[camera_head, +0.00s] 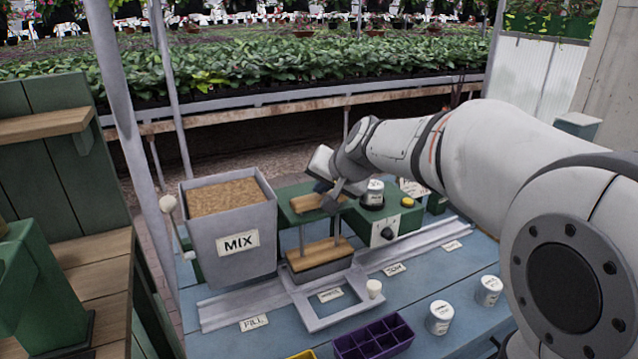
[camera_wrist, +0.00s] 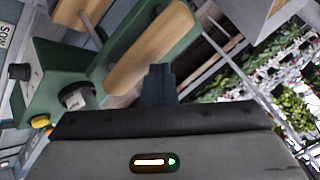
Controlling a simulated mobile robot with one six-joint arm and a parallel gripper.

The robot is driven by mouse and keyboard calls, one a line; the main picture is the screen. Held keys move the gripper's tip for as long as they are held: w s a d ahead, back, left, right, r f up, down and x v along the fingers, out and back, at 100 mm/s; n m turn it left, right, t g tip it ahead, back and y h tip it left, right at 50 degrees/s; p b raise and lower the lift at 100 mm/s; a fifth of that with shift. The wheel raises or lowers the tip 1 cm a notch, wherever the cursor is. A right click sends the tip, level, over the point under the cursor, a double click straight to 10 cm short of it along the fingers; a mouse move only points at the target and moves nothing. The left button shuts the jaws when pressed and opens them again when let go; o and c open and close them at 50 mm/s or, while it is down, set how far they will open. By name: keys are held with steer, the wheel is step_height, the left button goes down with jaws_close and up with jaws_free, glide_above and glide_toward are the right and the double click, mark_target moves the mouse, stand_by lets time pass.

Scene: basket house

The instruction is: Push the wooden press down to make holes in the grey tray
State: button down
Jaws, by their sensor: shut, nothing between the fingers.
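The wooden press stands in the middle of the bench in the head view. Its upper wooden bar (camera_head: 306,203) lies on a green top plate, and its lower wooden plate (camera_head: 320,252) hangs below on thin rods. The grey tray (camera_head: 322,273) is directly under the lower plate, its inside hidden. My gripper (camera_head: 338,196) is shut and empty, at the right end of the upper bar. In the wrist view the shut dark fingers (camera_wrist: 158,84) are beside the upper bar (camera_wrist: 150,48); whether they touch it I cannot tell.
A grey MIX hopper (camera_head: 222,242) stands left of the press. A green control box (camera_head: 385,230) with a black knob and yellow button stands right. White pots (camera_head: 440,318) and a purple tray (camera_head: 375,338) are in front. A grey rail (camera_head: 240,309) runs along the bench.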

steer(key=shift+r+p, duration=1.6)
steer(key=shift+r, duration=0.55)
steer(key=shift+r, duration=0.15)
step_height(320, 180, up, 5)
steer(key=p, duration=0.3)
steer(key=shift+p, duration=0.35)
steer(key=s+d+f+n+g+h, duration=0.1)
steer(key=s+d+f+g, duration=0.1)
steer(key=s+f, duration=0.3)
steer(key=s+d+f+n+g+h, duration=0.1)
steer(key=s+d+f, duration=0.3)
steer(key=s, duration=0.9)
steer(key=s+d+f+n+g+h, duration=0.1)
steer(key=s+d+f+g+h, duration=0.1)
steer(key=s+d+f, duration=0.3)
steer(key=s, duration=0.4)
steer(key=shift+s+d+f+g, duration=0.2)
steer(key=shift+s+f+g, duration=0.05)
steer(key=shift+f+g, duration=0.05)
